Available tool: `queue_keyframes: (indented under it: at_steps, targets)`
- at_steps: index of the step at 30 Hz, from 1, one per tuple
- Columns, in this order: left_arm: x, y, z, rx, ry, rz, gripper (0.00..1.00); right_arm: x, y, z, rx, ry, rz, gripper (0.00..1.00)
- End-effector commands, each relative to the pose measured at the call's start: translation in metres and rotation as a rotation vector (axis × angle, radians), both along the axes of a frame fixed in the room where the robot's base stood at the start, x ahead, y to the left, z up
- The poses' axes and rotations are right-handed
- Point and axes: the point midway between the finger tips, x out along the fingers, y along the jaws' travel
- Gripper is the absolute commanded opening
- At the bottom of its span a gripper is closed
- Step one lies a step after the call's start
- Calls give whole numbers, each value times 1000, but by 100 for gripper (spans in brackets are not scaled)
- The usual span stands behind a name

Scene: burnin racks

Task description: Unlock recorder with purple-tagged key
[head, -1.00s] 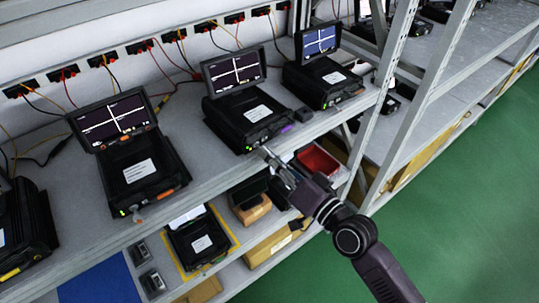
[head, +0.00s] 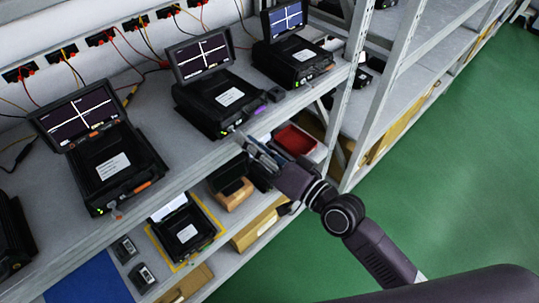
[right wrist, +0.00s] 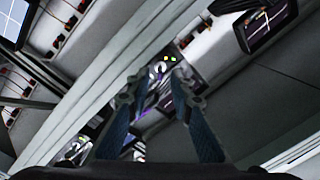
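The middle recorder (head: 215,108), a black box with a raised screen, stands on the upper shelf. A purple tag (head: 262,138) shows at its front edge in the head view. In the right wrist view, purple (right wrist: 150,101) and a small silvery part (right wrist: 158,70) show between and beyond the fingers; the key's shape is unclear. My right gripper (head: 243,143) is just in front of this recorder's front, near the shelf edge. Its fingers (right wrist: 157,82) are apart in the right wrist view, with no clear contact. My left gripper is not in view.
Recorders with orange tags stand left (head: 112,165) and right (head: 292,62) on the upper shelf (head: 185,160). A rack post (head: 352,110) rises right of my gripper. The lower shelf holds a red tray (head: 296,140) and another recorder (head: 182,230). Green floor is clear at right.

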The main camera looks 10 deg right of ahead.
Motion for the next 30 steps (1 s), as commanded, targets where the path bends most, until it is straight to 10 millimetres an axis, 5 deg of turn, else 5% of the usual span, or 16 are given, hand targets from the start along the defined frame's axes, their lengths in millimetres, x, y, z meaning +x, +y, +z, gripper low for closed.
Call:
queue_keyframes:
  at_steps: [13,30]
  targets:
    - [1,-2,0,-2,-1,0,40,-67,-53,-2,-5,3,2,21]
    - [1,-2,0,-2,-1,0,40,-78,-63,0,0,1,1,21]
